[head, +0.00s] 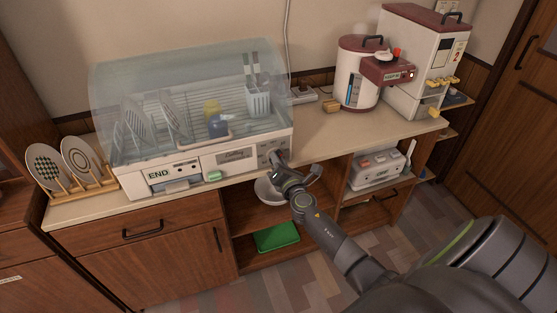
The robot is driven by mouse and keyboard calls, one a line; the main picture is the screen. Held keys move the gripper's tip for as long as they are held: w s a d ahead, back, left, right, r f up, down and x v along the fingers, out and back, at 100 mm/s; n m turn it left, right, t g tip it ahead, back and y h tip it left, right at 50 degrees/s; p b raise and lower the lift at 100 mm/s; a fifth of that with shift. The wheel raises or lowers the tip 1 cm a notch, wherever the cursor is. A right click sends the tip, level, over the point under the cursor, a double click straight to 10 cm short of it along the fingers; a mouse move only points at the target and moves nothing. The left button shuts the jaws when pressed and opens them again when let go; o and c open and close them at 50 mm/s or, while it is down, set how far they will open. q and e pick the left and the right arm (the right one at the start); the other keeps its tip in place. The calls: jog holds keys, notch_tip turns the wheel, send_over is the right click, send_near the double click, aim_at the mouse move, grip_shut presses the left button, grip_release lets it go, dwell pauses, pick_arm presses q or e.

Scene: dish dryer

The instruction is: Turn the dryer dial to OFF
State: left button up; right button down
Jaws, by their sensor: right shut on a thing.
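The dish dryer (222,160) stands on the counter with its clear domed lid (190,65) closed over the rack. Its white front has a sign reading END at the left and a control panel at the right end. My right gripper (277,159) is at that right end, shut on what appears to be the dial. The dial is hidden behind the gripper, so its setting cannot be read. My left gripper is not in view.
Plates in a wooden rack (85,186) stand left of the dryer. A water boiler (358,85) and a tall dispenser (408,65) stand at the right. Open shelves below hold a green tray (277,236) and a white appliance (377,169).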

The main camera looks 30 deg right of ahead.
jog(key=shift+a+f+n+p, duration=0.1)
jog(key=shift+n+p, duration=0.5)
jog(key=shift+n, duration=3.5)
jog(key=c, duration=1.4)
grip_release()
jog(key=shift+c, duration=0.2)
jog(key=v, duration=1.7)
jog(key=shift+s+b, duration=0.25)
jog(key=shift+b, duration=0.05)
